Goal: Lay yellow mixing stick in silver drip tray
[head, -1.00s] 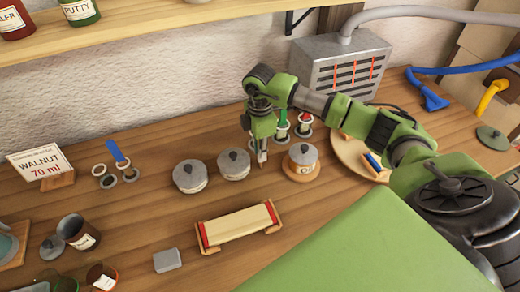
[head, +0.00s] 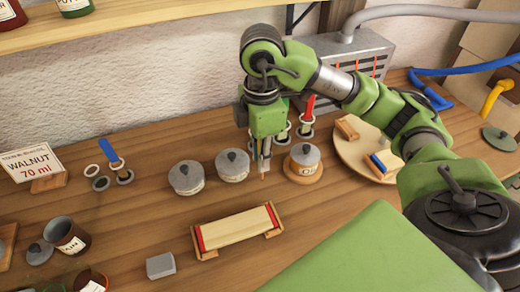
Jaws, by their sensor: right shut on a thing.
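My right gripper (head: 263,158) points down above the bench, just right of two grey lidded pots. It is shut on a thin stick (head: 262,176) whose pale tip shows below the fingers. The gripper hides most of it, so I cannot confirm that it is the yellow mixing stick. I cannot make out a silver drip tray in this view. My left gripper is not in view.
A wooden cradle with red strips (head: 236,229) lies in front of the gripper. A lidded pot (head: 304,161) stands close to its right. A round board (head: 351,150) lies further right. A blue-handled stick (head: 107,151) stands in rings at left.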

